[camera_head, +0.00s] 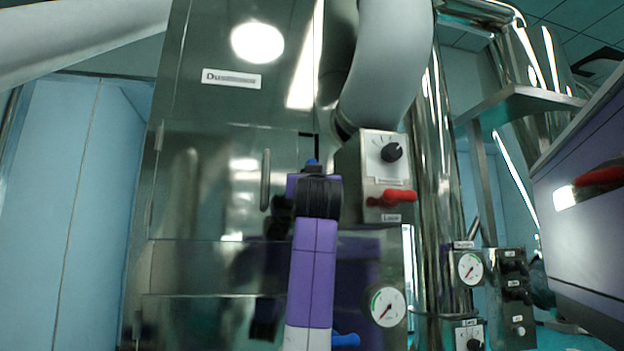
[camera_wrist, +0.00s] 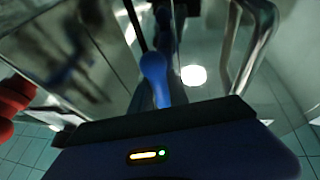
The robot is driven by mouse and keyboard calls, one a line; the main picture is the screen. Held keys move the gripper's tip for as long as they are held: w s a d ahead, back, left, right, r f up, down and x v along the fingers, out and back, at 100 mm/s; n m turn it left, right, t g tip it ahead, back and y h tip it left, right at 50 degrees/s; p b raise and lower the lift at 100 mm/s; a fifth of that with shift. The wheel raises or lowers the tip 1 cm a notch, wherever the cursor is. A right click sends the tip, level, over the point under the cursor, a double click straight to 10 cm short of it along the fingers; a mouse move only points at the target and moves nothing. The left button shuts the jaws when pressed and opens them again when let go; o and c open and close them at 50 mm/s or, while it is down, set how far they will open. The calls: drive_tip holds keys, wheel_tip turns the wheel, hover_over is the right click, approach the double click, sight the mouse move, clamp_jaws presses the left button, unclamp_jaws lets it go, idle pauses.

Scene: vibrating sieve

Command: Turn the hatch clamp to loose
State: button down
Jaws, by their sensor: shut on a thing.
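The hatch clamp appears to be the blue round-ended lever (camera_wrist: 153,68) in the centre of the wrist view, on the metal front of the cabinet. Its blue end (camera_head: 312,162) just shows above my wrist in the head view. My gripper (camera_wrist: 160,104) is shut on this blue lever at the hatch's right edge. The fingertips are mostly hidden by my wrist and the gripper body. The steel hatch (camera_head: 210,180) looks shut, with a vertical bar handle (camera_head: 265,180) left of my gripper.
A control box (camera_head: 384,160) with a black knob and a red lever (camera_head: 398,197) stands close right of my wrist. Below it is a gauge (camera_head: 387,306). A second blue handle (camera_head: 345,340) is low down. A thick pale pipe (camera_head: 388,70) hangs above. A purple-fronted unit (camera_head: 585,215) is far right.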

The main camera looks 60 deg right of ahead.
drive_tip(key=shift+f, duration=0.1)
idle(0.3)
drive_tip(key=c, duration=1.3)
unclamp_jaws()
drive_tip(key=b+v, duration=0.3)
drive_tip(key=v, duration=0.4)
drive_tip(key=shift+s+a+f, duration=0.15)
drive_tip(key=shift+a, duration=0.15)
